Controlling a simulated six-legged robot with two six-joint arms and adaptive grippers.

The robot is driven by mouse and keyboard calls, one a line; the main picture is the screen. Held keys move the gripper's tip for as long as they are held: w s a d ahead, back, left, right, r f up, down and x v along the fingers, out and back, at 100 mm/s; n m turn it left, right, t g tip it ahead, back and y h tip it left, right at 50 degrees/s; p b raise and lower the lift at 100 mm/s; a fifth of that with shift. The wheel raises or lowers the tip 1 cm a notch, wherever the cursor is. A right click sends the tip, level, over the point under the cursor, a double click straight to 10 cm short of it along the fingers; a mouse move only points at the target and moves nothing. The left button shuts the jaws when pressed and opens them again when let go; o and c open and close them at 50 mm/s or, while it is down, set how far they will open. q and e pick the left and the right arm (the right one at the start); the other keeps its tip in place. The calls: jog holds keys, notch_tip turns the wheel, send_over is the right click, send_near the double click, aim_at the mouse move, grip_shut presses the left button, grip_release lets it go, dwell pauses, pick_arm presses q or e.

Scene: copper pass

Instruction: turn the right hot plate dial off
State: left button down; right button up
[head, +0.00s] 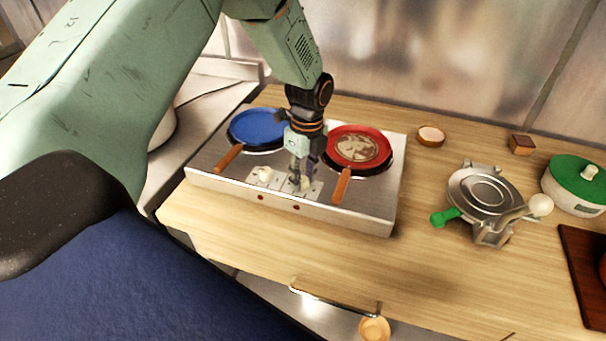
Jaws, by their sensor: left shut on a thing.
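A silver double hot plate (365,217) stands on the wooden counter. A blue pan (259,127) sits on its left burner and a red pan (360,148) with something pale and brown in it sits on the right burner. The left dial (264,174) is a pale knob near the front of the top. My left gripper (297,181) points down at the right dial's place, between the two pan handles, and is shut on that dial. The fingers hide most of the right dial, so its setting cannot be read. My right gripper is not in view.
The red pan's handle (341,186) lies just right of my left gripper; the blue pan's handle (229,157) is further left. A round metal press (484,190), a small bowl (431,136), a wooden block (521,144) and a green-lidded pot (577,185) stand to the right.

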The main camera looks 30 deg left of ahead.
aim_at(305, 177)
pick_arm(q)
jog(key=shift+s+f, duration=0.15)
jog(key=shift+s, duration=0.05)
jog(key=c, duration=1)
grip_release()
jog(key=shift+w, duration=0.15)
jog(key=r, duration=0.8)
jog(key=w+r, duration=0.1)
jog(key=r, duration=0.3)
jog(key=shift+d, duration=0.1)
jog(key=shift+s, duration=0.15)
